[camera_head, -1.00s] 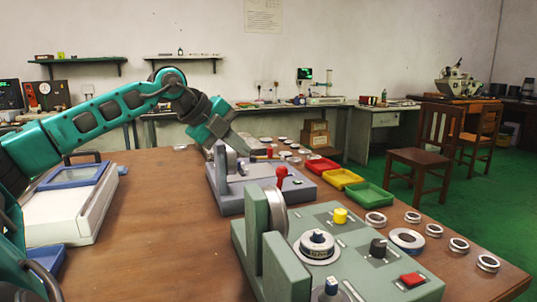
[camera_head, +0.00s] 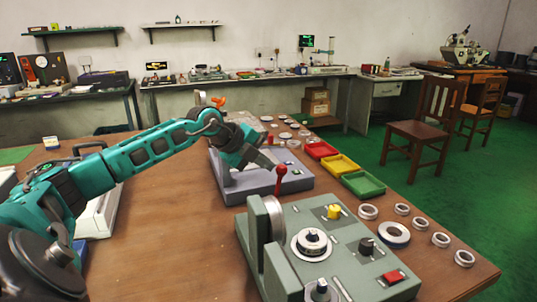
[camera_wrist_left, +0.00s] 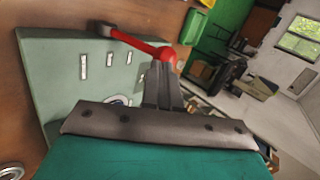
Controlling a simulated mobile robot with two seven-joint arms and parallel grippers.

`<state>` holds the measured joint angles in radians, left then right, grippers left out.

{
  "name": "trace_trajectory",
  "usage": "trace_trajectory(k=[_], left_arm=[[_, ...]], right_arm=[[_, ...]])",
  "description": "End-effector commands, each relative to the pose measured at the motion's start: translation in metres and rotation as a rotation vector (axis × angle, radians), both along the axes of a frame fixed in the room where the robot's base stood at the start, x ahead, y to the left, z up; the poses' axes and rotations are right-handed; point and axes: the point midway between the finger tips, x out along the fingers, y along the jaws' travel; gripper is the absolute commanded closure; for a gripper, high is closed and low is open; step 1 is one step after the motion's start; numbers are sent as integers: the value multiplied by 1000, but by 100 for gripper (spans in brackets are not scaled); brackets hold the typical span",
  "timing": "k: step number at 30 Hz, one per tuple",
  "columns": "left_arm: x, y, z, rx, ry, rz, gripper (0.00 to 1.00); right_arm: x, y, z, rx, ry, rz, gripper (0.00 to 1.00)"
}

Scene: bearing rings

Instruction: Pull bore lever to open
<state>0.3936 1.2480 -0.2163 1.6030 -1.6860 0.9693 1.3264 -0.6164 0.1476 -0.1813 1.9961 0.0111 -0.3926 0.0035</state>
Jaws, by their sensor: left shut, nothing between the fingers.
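A lever with a red ball knob (camera_head: 281,170) stands upright between the grey bench unit (camera_head: 240,192) and the green-grey bench unit (camera_head: 352,237) in the head view. I cannot tell there which unit carries it. My left gripper (camera_head: 268,165) comes in from the left, its tip just left of the knob, over the grey unit. In the left wrist view, the red knob (camera_wrist_left: 168,54) is right at the tips of my left gripper (camera_wrist_left: 160,70), and its red rod runs left to a dark block. The fingers are shut with nothing between them. Contact is unclear. My right gripper is out of view.
Red (camera_head: 320,149), yellow (camera_head: 340,165) and green (camera_head: 363,185) trays stand along the table's right side. Several bearing rings (camera_head: 394,234) lie right of the green-grey unit. Bare table (camera_head: 180,225) lies below my left arm.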

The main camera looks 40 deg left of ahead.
Motion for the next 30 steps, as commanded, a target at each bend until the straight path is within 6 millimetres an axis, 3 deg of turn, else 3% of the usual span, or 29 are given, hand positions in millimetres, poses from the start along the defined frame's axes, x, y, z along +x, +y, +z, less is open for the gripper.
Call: trace_trajectory(k=[17,25,30], left_arm=[[11,-4,-7,2,1,-1,100],[27,-13,1,-3,1,-1,100],[43,-21,-3,-2,0,-1,100]], right_arm=[[-1,1,-1,2,6,-4,57],[1,-4,27,-11,-18,-6,57],[-3,-14,31,-26,-9,-19,57]])
